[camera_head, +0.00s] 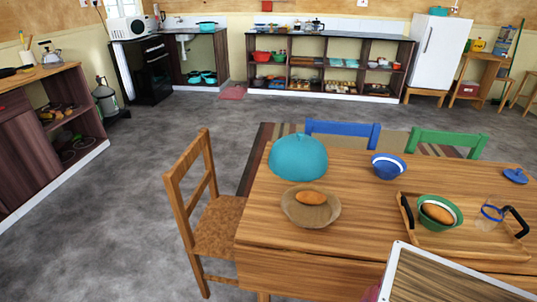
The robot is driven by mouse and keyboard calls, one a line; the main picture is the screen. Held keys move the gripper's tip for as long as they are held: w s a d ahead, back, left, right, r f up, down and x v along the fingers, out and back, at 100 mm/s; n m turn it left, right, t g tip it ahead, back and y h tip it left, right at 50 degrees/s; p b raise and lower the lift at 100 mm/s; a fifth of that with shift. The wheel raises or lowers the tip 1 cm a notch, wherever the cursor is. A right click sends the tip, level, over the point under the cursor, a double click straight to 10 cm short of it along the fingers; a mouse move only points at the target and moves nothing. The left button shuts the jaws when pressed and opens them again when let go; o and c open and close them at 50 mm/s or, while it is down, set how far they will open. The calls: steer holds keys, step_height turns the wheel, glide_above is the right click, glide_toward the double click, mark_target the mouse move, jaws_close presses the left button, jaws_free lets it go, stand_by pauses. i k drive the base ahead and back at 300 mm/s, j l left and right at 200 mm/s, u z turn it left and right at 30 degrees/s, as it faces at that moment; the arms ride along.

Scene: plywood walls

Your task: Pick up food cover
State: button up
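The food cover (298,157) is a teal dome with a small knob on top. It rests on the wooden table (270,249) near the far left corner, just behind a brown bowl (294,217) that holds a brown bread-like oval item (311,198). The near lower edge of the cover is close to the bowl's rim; I cannot tell if they touch. My gripper is not in view, and nothing is seen holding the cover.
A wooden chair (215,222) stands at the table's left side. Blue (343,129) and green (448,139) chairs stand behind. A blue bowl (388,168) is right of the cover. A tray (472,250) holds a green bowl (450,211). Open grey floor (120,200) lies left.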

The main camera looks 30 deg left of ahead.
mark_target(300, 157)
steer(key=u, duration=1.25)
